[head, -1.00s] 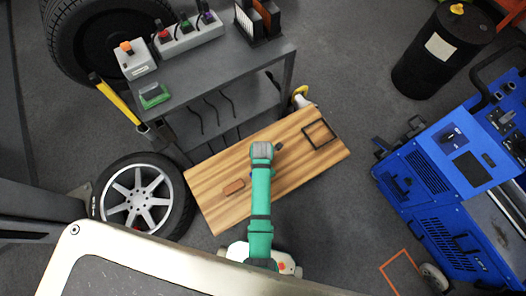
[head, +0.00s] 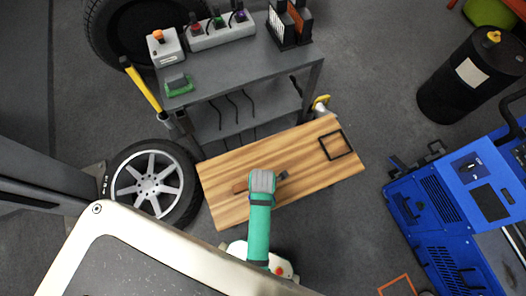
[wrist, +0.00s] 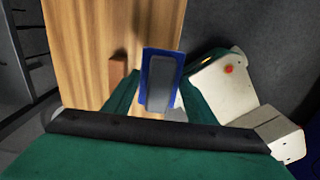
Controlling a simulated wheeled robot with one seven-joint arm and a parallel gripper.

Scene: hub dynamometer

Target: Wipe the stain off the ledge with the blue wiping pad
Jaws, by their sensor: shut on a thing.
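The wooden ledge (head: 220,207) is a light striped board in the middle of the head view. It also shows in the wrist view (wrist: 85,45). A small reddish-brown patch (head: 240,187) lies on it, just left of my arm's end; in the wrist view (wrist: 118,72) it looks slightly raised, and I cannot tell whether it is the stain or a block. My gripper (wrist: 158,85) is shut on the blue wiping pad (wrist: 148,58), which has a grey top. The pad is right of the brown patch. I cannot tell whether it touches the wood.
A thin black square frame (head: 336,145) lies at the ledge's right end. A grey cart (head: 240,75) with a power strip and small devices stands behind. A wheel (head: 150,187) is at left, a blue machine (head: 430,215) at right, and a black drum (head: 470,80) beyond.

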